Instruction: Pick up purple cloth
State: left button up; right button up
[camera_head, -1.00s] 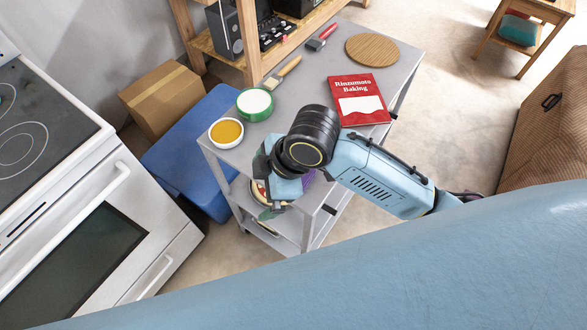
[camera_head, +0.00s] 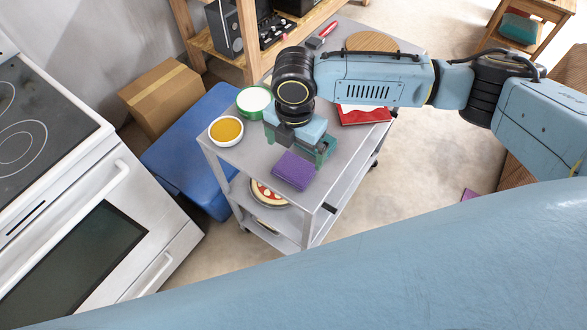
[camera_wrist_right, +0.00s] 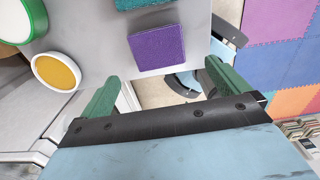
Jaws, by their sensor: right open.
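The purple cloth (camera_head: 294,170) is a flat folded square on the near edge of the grey cart's top (camera_head: 228,154). Nothing holds it. In the right wrist view the purple cloth (camera_wrist_right: 156,48) lies beyond my fingertips. My right gripper (camera_head: 297,142) is over the cart top, just behind the cloth in the head view, and partly hides the surface there. Its green fingers are spread wide and empty in the right wrist view (camera_wrist_right: 160,80). My left gripper is not in view.
A teal cloth (camera_wrist_right: 145,3) lies beside the purple one. A yellow-filled bowl (camera_head: 226,130), a green-rimmed bowl (camera_head: 254,100), a red book (camera_head: 362,115) and a round wooden board (camera_head: 372,42) share the top. A pizza (camera_head: 266,195) is on the shelf below. A stove (camera_head: 150,210) stands left.

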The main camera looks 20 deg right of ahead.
aim_at(293, 169)
jog(key=f, duration=0.5)
jog(key=f+b, duration=0.1)
jog(key=f, duration=0.2)
jog(key=shift+a+f, duration=0.15)
jog(key=shift+a, duration=0.1)
jog(key=c, duration=0.8)
notch_tip(293, 169, up, 10)
jog(key=shift+w+r+p, duration=0.1)
jog(key=shift+p, duration=0.6)
jog(key=o, duration=0.4)
jog(key=c, duration=0.3)
